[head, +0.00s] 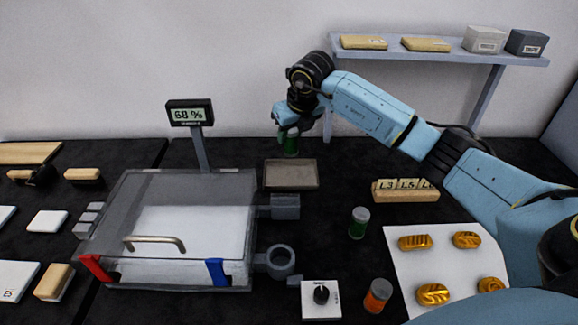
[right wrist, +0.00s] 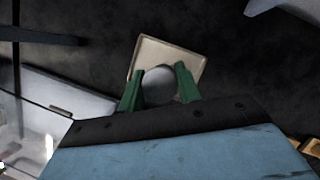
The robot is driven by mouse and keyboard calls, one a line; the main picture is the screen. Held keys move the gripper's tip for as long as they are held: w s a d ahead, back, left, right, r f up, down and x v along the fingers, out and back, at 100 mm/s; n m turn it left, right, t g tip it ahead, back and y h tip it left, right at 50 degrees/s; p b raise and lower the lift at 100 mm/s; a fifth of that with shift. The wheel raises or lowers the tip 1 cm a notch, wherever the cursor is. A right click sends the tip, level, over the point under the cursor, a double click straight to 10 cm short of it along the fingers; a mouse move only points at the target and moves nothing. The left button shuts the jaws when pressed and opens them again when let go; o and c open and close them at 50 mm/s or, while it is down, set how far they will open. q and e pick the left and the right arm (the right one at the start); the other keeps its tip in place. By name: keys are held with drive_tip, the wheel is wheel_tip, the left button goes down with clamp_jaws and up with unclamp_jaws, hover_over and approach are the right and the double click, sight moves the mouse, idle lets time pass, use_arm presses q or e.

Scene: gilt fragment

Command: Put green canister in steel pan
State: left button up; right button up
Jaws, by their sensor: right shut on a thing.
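My right gripper (head: 290,134) is shut on a green canister (head: 290,146), held upright. In the head view the canister shows just above the far edge of the steel pan (head: 291,187), a shallow rectangular tray. In the right wrist view the canister's grey round top (right wrist: 160,84) sits between the two green fingers (right wrist: 158,90), and the pan (right wrist: 150,48) lies below, partly hidden by it. The exact gap between canister and pan cannot be told. A second green canister (head: 358,223) stands on the dark table. My left gripper is not in view.
A clear-lidded box (head: 185,185) with a handle and a display (head: 190,114) stands left of the pan. An orange canister (head: 377,296), a dial block (head: 321,298), a white sheet (head: 448,272) with gold pieces and a labelled wooden rack (head: 405,196) lie right. A shelf (head: 440,56) stands behind.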

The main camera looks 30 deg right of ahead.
wheel_tip(320, 180, down, 8)
idle(0.4)
drive_tip(key=shift+s, duration=0.1)
drive_tip(key=o, duration=1)
drive_tip(key=shift+f, duration=0.1)
drive_tip(key=shift+c, duration=0.2)
drive_tip(key=v, duration=1.2)
drive_tip(key=shift+r, duration=0.25)
